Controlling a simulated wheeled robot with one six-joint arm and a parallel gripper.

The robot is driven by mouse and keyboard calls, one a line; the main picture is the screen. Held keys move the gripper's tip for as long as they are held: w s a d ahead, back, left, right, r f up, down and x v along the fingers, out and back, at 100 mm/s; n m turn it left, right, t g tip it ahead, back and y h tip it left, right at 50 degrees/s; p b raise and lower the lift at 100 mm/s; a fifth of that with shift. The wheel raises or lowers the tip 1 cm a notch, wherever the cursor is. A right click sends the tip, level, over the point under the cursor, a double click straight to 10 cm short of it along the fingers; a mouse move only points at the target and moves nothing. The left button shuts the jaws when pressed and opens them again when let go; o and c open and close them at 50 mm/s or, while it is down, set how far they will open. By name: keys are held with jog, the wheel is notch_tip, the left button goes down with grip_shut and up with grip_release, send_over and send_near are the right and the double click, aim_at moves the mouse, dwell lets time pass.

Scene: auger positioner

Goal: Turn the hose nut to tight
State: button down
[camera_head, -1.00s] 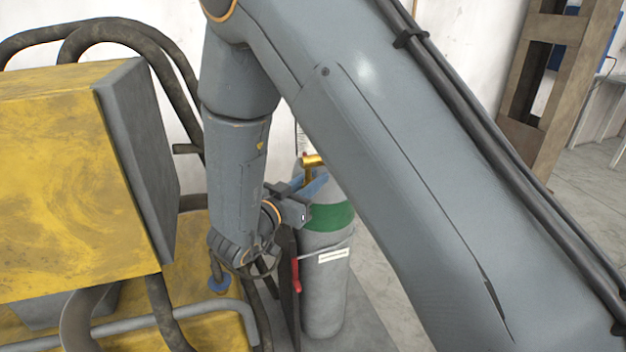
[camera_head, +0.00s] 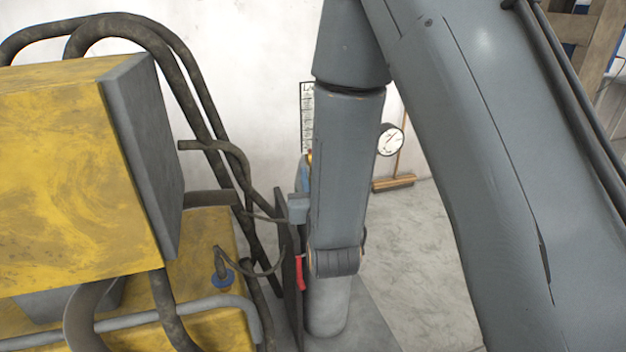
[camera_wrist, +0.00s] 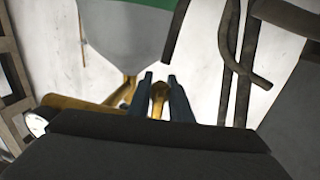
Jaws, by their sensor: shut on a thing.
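The hose nut (camera_wrist: 158,97) is a rounded brass piece between the two dark fingers of my gripper (camera_wrist: 160,77) in the wrist view. My gripper is shut on it. Brass valve parts (camera_wrist: 108,101) extend to its left. The gas cylinder (camera_wrist: 125,30), grey with a green band, fills the upper left of that view. In the head view the cylinder's lower body (camera_head: 327,305) shows below my arm, which hides its green band and most of the valve. My arm also hides the nut there. A white round gauge (camera_head: 391,140) shows right of my forearm.
The yellow machine (camera_head: 75,175) with a grey side panel stands at left. Dark hoses (camera_head: 190,90) run between it and the cylinder. A red handle (camera_head: 300,272) is beside the cylinder. A broom (camera_head: 394,183) stands at the wall. The floor at right is clear.

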jog(key=shift+a+n+y+b, duration=0.1)
jog(key=shift+n+y+b, duration=0.2)
jog(key=shift+n+y, duration=0.6)
jog(key=shift+r+g+y, duration=0.1)
jog(key=shift+g+y, duration=0.2)
jog(key=shift+y, duration=0.1)
jog(key=c, duration=1.6)
grip_release()
jog(key=v, duration=0.2)
jog(key=shift+s+b, duration=0.35)
jog(key=shift+b, duration=0.05)
jog(key=p+v, duration=0.5)
jog(key=p, duration=0.2)
jog(key=shift+s, duration=0.1)
